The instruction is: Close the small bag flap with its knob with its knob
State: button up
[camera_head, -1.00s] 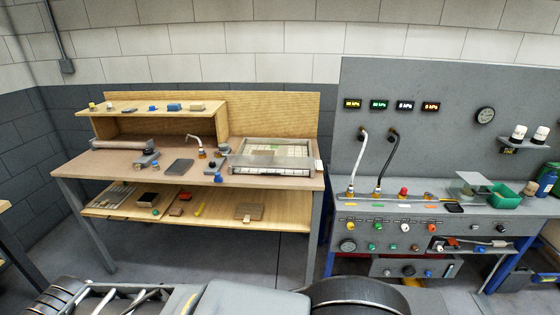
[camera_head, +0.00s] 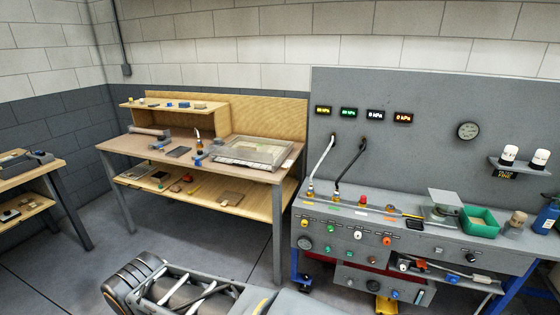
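I cannot tell the small bag flap or its knob with certainty. A flat, see-through framed cover (camera_head: 250,153), perhaps a vacuum bag, lies on the right half of the wooden workbench (camera_head: 205,165). Its surface looks flat, and no knob can be made out on it at this size. My gripper is not in view; only links of my arm show along the bottom edge, well in front of the benches.
A grey control console (camera_head: 345,229) with knobs and hoses stands at right, carrying a green bin (camera_head: 479,222). Another bench (camera_head: 30,170) is at far left. Open floor (camera_head: 85,277) lies between the left bench and the workbench.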

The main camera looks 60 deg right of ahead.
aim_at(226, 149)
jog(key=k, duration=0.25)
jog(key=z, duration=1.6)
jog(key=i, duration=0.35)
jog(key=u, duration=0.55)
jog(key=i, duration=2.4)
jog(key=z, duration=0.7)
